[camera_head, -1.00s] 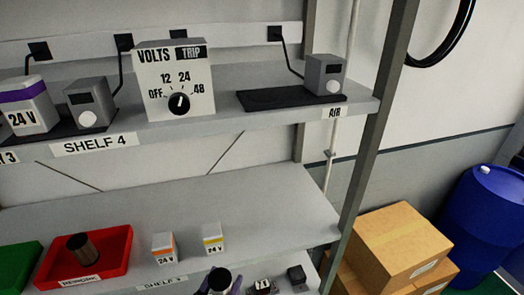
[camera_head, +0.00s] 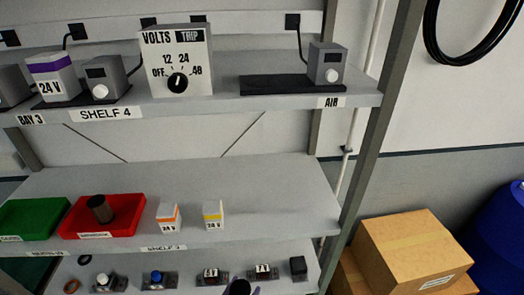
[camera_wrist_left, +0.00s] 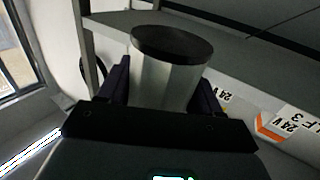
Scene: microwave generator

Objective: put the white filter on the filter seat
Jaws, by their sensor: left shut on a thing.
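My left gripper (camera_head: 240,289) is at the bottom edge of the head view, mostly cut off, in front of the lowest shelf. In the left wrist view, its two dark purple fingers (camera_wrist_left: 163,88) are shut on the white filter (camera_wrist_left: 165,85), a pale cylinder with a black end facing up. Only the filter's dark end (camera_head: 239,286) shows clearly in the head view. I cannot tell which fitting is the filter seat; several small units stand on the lowest shelf, including a dark one (camera_head: 298,266) at its right end. My right gripper is not in view.
A red tray (camera_head: 130,222) with a dark cylinder (camera_head: 100,209) and a green tray (camera_head: 30,222) sit on the middle shelf. Orange (camera_head: 168,215) and yellow (camera_head: 212,214) 24 V boxes stand beside them. The middle shelf's right part is clear. A post (camera_head: 372,140) bounds the right.

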